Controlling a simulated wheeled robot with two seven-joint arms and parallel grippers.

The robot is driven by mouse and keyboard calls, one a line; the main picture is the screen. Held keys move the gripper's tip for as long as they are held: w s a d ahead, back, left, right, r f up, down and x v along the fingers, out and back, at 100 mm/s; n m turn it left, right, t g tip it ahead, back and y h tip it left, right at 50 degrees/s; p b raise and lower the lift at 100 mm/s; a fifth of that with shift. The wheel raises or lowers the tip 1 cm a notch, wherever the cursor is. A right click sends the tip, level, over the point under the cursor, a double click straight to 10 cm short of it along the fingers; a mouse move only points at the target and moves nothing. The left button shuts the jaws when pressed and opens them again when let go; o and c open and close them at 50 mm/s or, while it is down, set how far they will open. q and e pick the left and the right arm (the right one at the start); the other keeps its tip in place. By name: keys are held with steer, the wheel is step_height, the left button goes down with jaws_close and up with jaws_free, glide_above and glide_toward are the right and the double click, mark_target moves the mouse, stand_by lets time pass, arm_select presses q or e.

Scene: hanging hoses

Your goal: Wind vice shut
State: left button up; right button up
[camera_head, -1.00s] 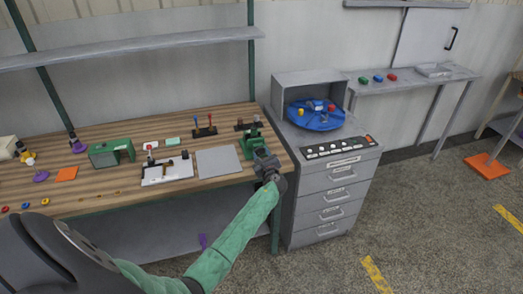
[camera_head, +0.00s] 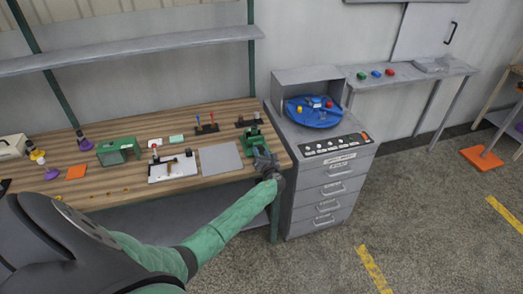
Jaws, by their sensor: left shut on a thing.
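A green vice (camera_head: 253,139) stands near the right end of the wooden workbench (camera_head: 110,192). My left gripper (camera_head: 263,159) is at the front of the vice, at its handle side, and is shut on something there. The gripper hides the handle, so I cannot make out how it is held. The gap between the vice jaws is too small to tell from here. My right gripper is not in view.
A grey mat (camera_head: 220,158) lies left of the vice. A white tray (camera_head: 172,170) and a green box-shaped device (camera_head: 118,151) stand farther left. A grey drawer cabinet (camera_head: 325,190) with a blue turntable (camera_head: 313,112) stands close at the right.

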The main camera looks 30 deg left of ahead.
arm_select(q)
steer(key=shift+m+p, duration=0.55)
steer(key=shift+m, duration=0.35)
steer(key=shift+m+p, duration=0.3)
steer(key=shift+m, duration=0.6)
steer(key=m, duration=0.4)
steer(key=shift+s+f, duration=0.1)
steer(key=shift+f, duration=0.05)
steer(key=shift+m, duration=1.2)
steer(key=o, duration=1)
